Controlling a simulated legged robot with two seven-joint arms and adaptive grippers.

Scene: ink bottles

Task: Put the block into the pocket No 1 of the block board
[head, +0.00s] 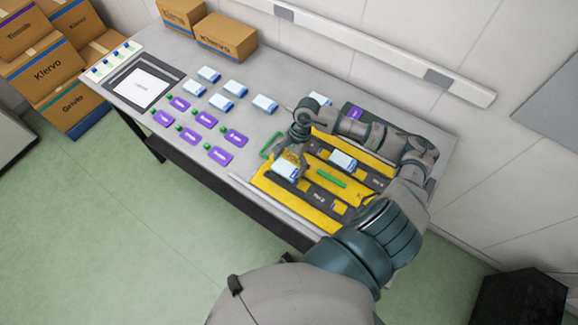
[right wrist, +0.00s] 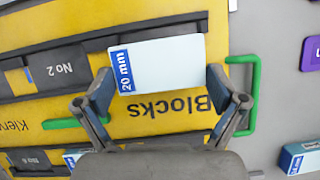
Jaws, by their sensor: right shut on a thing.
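My right gripper (head: 291,166) is shut on a white block with a blue "20 mm" end (head: 285,170). In the right wrist view the block (right wrist: 160,64) sits between the two fingertips (right wrist: 160,92), over the yellow block board (right wrist: 165,119). It covers part of a dark strip; whether it touches the board I cannot tell. The "No 2" label (right wrist: 62,70) shows left of the block. No "No 1" label is readable; the block may hide it. The board also shows in the head view (head: 268,187), with another white block (head: 342,160) in it. My left gripper is not in view.
Green handles (right wrist: 244,95) stand at the board's edge and middle (head: 332,178). Several loose white blocks (head: 264,104) and purple cards (head: 235,137) lie on the grey table (head: 275,75) to the left. Cardboard boxes (head: 226,37) stand at the back. My right arm crosses the board.

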